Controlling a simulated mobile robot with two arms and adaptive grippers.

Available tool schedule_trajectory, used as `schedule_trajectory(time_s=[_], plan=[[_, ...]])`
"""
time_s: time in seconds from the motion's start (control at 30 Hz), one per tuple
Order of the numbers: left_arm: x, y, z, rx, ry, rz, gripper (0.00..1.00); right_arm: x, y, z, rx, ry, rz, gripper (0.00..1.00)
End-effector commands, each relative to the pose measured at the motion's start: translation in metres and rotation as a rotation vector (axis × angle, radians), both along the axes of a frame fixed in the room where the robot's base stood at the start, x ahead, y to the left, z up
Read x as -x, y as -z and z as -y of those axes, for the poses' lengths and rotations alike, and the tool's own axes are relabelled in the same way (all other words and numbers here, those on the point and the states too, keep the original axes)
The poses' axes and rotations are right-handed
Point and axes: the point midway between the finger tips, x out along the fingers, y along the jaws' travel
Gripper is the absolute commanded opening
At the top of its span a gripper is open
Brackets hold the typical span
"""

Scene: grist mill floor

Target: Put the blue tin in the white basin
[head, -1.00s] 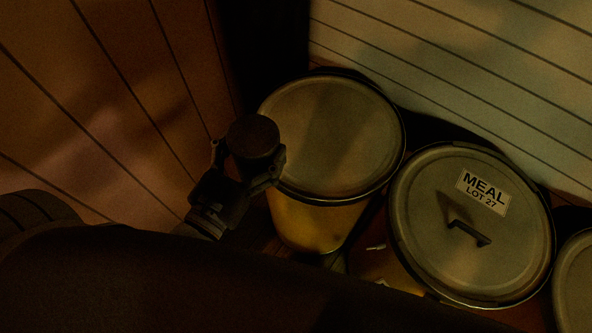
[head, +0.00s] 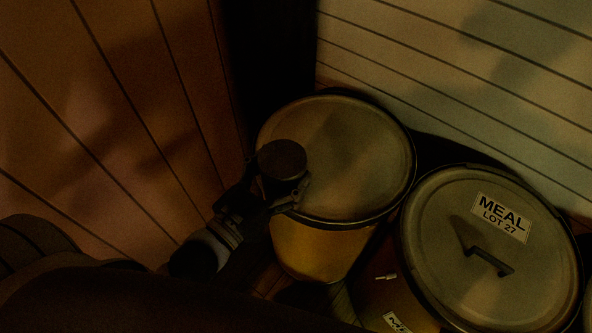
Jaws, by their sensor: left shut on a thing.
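My left gripper (head: 277,190) is shut on a dark, round-topped tin (head: 282,158) and holds it upright, just left of the picture's middle. In this dim light the tin looks almost black, so I cannot make out a blue colour. The tin overlaps the left front part of a drum's lid in the head view; I cannot tell how high above the lid it is. I see no white basin. My right gripper is not in view.
The lidded yellow drum (head: 322,248) stands behind the tin. A second lidded drum (head: 450,270), labelled MEAL LOT 27, stands to its right. A plank wall (head: 110,110) rises at left and a pale boarded wall (head: 440,75) at the back.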

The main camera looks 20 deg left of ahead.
Motion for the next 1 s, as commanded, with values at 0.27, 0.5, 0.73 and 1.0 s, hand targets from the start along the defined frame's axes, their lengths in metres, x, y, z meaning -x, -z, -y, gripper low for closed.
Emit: schedule_trajectory(time_s=[0.27, 0.5, 0.73, 1.0], plan=[[-0.043, 0.035, 0.003, 0.000, -0.001, 0.003, 0.39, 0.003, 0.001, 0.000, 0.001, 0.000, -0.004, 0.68], [-0.062, 0.059, 0.005, 0.000, 0.000, 0.003, 0.39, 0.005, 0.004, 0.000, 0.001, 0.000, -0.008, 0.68], [-0.070, 0.077, 0.006, 0.003, -0.001, -0.001, 0.39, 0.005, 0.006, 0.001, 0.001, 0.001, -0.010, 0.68], [-0.069, 0.098, 0.006, 0.002, 0.001, 0.003, 0.39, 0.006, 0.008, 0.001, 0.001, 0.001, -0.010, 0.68]])
